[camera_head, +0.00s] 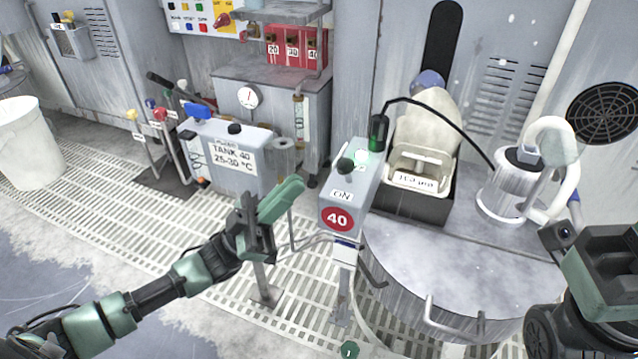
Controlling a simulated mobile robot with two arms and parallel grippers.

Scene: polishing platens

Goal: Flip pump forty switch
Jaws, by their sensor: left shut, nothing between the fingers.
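The pump forty switch is a black knob (345,166) on top of a grey post-mounted box (368,190). The box has an "ON" label and a round red "40" sign (337,219) on its front. A pale green glow shows on the box top behind the knob. My left gripper (291,190) is shut and empty, with its green fingers together, left of the box and apart from the knob in the picture. Part of my right arm (605,290) shows at the right edge; its fingertips do not show.
A round metal lid (460,270) with handles lies right of the post. A cream container (425,140) and a black cable (440,111) are behind. A grated floor (150,225) is at left.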

